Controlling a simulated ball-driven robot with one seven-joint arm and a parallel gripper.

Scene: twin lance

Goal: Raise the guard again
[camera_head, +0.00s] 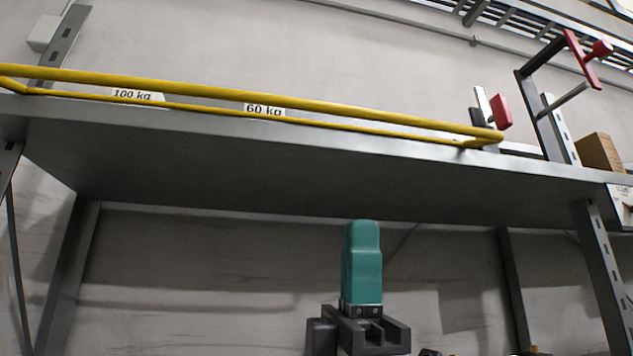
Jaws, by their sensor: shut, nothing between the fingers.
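The guard (250,97) is a long yellow tube frame with an upper and a lower rail. It runs along the front edge of a grey shelf (280,165), from the left picture edge to a bend at the right. Its upper rail sits only a little above the shelf edge; I cannot tell its exact tilt.
A red-tipped lever (503,111) stands beside the guard's right end. A dark post with a red handle (582,60) rises further right, near a brown box (600,152). Labels reading 100 kg (132,96) and 60 kg (264,110) show between the rails. Grey uprights (598,245) flank the space below.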

